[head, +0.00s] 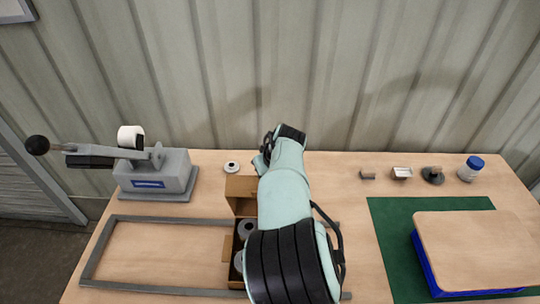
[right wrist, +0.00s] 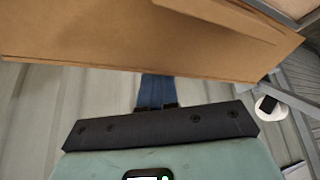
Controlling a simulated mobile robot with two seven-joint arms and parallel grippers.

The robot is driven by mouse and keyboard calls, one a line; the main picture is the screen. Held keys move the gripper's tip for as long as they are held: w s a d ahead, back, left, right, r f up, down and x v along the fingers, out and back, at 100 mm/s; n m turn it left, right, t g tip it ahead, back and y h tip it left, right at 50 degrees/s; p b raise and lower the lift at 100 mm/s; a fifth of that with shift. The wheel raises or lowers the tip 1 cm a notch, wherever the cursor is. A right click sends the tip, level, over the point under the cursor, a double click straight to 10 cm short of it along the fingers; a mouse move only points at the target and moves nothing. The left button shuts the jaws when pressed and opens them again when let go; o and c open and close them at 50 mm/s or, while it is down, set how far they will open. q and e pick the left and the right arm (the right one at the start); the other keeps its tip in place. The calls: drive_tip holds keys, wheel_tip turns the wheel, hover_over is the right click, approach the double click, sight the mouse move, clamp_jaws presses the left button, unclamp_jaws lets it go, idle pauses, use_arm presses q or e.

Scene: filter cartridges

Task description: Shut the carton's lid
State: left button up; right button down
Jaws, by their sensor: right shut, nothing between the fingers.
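The brown carton (head: 228,244) stands open on the table, partly hidden under my right arm. Its lid (head: 241,187) is raised at the carton's far side. Grey-white cartridges (head: 246,228) show inside. My right arm reaches over the carton, and its hand is beyond the lid in the head view. In the right wrist view my right gripper (right wrist: 158,90) is shut and empty. The brown cardboard lid (right wrist: 150,40) spans the top there and covers the fingertips; I cannot tell whether they touch it. My left gripper is not in view.
A grey lever press (head: 160,175) stands at the left, near a grey frame (head: 100,250) lying on the table. At the right are a green mat (head: 390,235), a blue crate with a board top (head: 425,265) and a blue-capped jar (head: 470,169).

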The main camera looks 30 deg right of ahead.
drive_tip(key=shift+s+a+r, duration=0.1)
drive_tip(key=shift+s+a, duration=0.1)
drive_tip(key=shift+s, duration=0.1)
drive_tip(key=shift+s+a, duration=0.3)
drive_tip(key=shift+s, duration=0.15)
wheel_tip(320, 180, up, 10)
drive_tip(key=w+d, duration=0.1)
drive_tip(key=shift+w, duration=0.35)
idle(1.3)
